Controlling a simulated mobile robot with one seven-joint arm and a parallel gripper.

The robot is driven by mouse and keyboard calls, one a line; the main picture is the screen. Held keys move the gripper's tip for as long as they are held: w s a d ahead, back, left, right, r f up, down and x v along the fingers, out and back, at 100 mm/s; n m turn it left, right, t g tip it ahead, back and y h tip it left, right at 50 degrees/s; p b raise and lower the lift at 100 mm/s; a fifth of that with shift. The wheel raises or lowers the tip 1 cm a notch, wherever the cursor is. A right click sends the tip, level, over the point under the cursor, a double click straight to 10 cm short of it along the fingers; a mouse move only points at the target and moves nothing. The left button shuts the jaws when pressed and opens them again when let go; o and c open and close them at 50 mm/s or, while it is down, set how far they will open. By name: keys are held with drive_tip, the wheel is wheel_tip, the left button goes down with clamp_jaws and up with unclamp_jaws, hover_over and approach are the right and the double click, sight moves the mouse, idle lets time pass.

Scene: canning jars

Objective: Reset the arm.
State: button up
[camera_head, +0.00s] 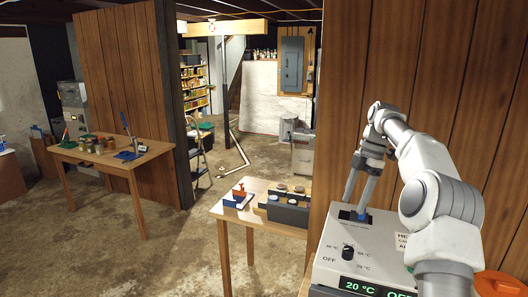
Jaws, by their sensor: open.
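My gripper (354,206) hangs at the end of my white and grey arm at the right of the picture. Its two long grey fingers point downward and are apart. I see nothing held between them. The fingertips overlap a dark blue patch (347,215) at the back of a white box's top. I cannot tell whether they touch the box or are above it. My arm is bent and reaches up and over from the lower right.
The white box (325,246) has a dial and a green 20 °C display. A small table (236,207) holds a dark rack and small items. A longer table (150,153) with jars stands left. A wooden wall (345,60) is close behind my arm. Bare floor lies between the tables.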

drive_tip(key=s+a+r+m+t+h+b, duration=0.1)
drive_tip(key=s+a+r+m+t+h, duration=0.1)
drive_tip(key=s+a+r+m, duration=0.4)
drive_tip(key=s+a+r+m+t+h+b, duration=0.1)
drive_tip(key=s+a+r+m, duration=0.15)
drive_tip(key=s+a, duration=0.4)
drive_tip(key=s+f+m+t+b, duration=0.1)
drive_tip(key=s+f+m, duration=0.4)
drive_tip(key=s, duration=0.6)
drive_tip(key=s+f+m+t+b, duration=0.1)
drive_tip(key=s+f+m+t, duration=0.2)
drive_tip(key=s, duration=0.9)
wheel_tip(320, 180, down, 2)
drive_tip(key=m, duration=0.4)
drive_tip(key=shift+d+f, duration=0.2)
drive_tip(key=shift+d, duration=0.05)
